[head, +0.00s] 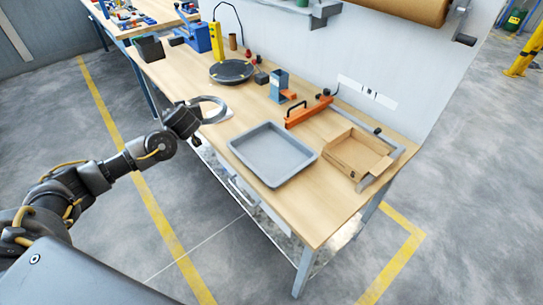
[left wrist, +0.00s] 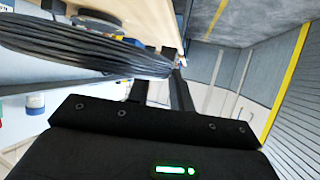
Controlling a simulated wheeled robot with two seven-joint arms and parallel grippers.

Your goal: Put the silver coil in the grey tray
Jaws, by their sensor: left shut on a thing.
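The silver coil (head: 221,104) is a thin ring at the table's front edge in the head view. My left gripper (head: 197,103) is shut on its left side and holds it up near the table edge. In the left wrist view the coil (left wrist: 85,45) is a thick strand bundle running into the jaws. The grey tray (head: 270,152) lies on the table, to the right of and nearer than the coil, and looks empty. The coil is apart from the tray. My right gripper is in neither view.
A cardboard box (head: 356,156) sits right of the tray. A dark round turntable (head: 231,71) and a blue stand (head: 279,86) are farther back. Bare wood shows between the coil and the tray.

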